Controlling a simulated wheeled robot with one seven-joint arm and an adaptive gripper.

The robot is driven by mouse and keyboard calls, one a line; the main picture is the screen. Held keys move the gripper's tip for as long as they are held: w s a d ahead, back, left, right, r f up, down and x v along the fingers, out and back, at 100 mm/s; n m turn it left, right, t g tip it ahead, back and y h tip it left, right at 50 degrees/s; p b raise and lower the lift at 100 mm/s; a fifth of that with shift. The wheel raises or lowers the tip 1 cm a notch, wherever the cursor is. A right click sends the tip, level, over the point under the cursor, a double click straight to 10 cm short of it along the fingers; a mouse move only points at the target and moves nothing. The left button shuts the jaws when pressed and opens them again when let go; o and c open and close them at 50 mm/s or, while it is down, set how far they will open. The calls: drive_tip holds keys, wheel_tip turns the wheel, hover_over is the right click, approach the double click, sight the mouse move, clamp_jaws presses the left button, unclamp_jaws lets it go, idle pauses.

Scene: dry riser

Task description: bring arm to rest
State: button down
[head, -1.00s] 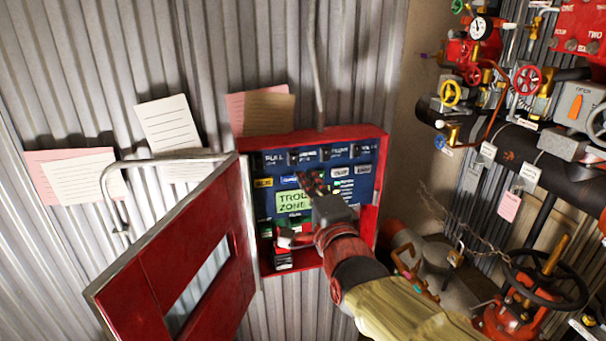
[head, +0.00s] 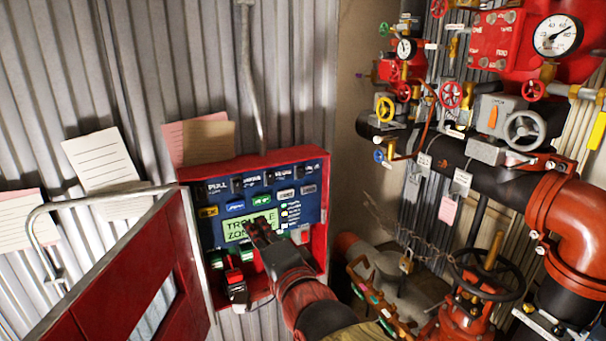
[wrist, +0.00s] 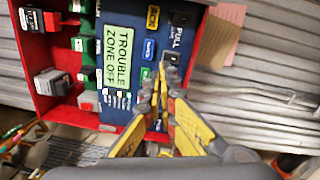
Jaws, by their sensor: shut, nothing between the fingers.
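My gripper (head: 262,232) is shut and empty. In the head view it is in front of the blue face of the red alarm panel (head: 325,215), its tips overlapping the lower right of the green display (head: 238,230). The display reads "TROUBLE ZONE" in the head view and "TROUBLE ZONE OFF" in the wrist view. In the wrist view the yellow fingers (wrist: 160,90) lie together over the blue panel face, beside the display (wrist: 118,58). I cannot tell whether the tips touch the panel.
The panel's red door (head: 120,275) stands open at the lower left, with a metal conduit (head: 95,197) behind it. Red and black pipes, a black handwheel (head: 488,275) and a hanging chain (head: 395,238) crowd the right. Papers (head: 100,160) hang on the corrugated wall.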

drive_tip(key=s+d+f+n+g+h, duration=0.25)
drive_tip(key=s+d+f+n, duration=0.2)
drive_tip(key=f, duration=0.35)
drive_tip(key=s+d+f+n+g+h, duration=0.2)
drive_tip(key=s+d+f+n+g, duration=0.25)
drive_tip(key=f, duration=0.35)
drive_tip(key=s+d+h, duration=0.1)
drive_tip(key=s+d, duration=0.3)
drive_tip(key=d, duration=0.4)
drive_tip(key=s+d+g+h, duration=0.1)
drive_tip(key=s+d+h, duration=0.1)
drive_tip(key=s+d, duration=0.3)
drive_tip(key=s+d+f+g+h, duration=0.1)
drive_tip(key=s+d, duration=0.3)
drive_tip(key=d, duration=0.7)
drive_tip(key=shift+s+h, duration=0.15)
drive_tip(key=shift+h, duration=0.2)
